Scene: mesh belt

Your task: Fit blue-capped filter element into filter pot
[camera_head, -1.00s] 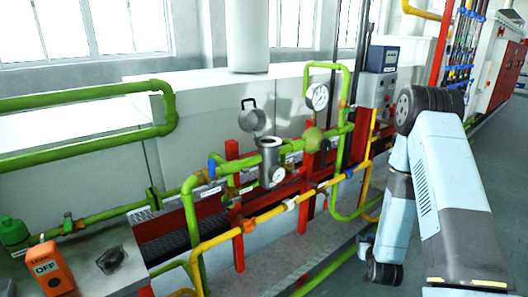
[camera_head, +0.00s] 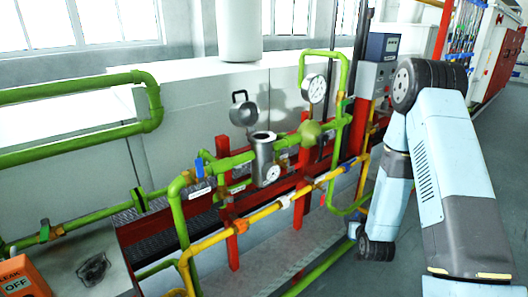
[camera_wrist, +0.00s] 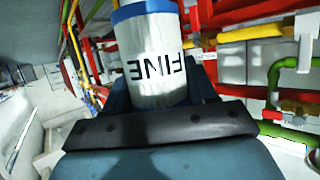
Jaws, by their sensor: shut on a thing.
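The filter element is a white cylinder (camera_wrist: 150,60) with a blue end band and the word FINE, which reads upside down in the wrist view. My gripper (camera_wrist: 161,92) is shut on it, with dark fingers on both sides. The filter pot (camera_head: 263,153) is an upright grey metal cylinder with an open top, on the green pipe in the head view. A grey round lid (camera_head: 243,110) stands open behind and left of it. In the head view my arm is at the right, clear of the pot; my gripper and the element do not show there.
Green pipes (camera_head: 150,105) and a yellow pipe (camera_head: 225,235) run around the pot. A pressure gauge (camera_head: 314,88) stands right of it. Red posts (camera_head: 232,247) carry the pipes. An orange OFF box (camera_head: 18,278) is at lower left. Grey floor is open at right.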

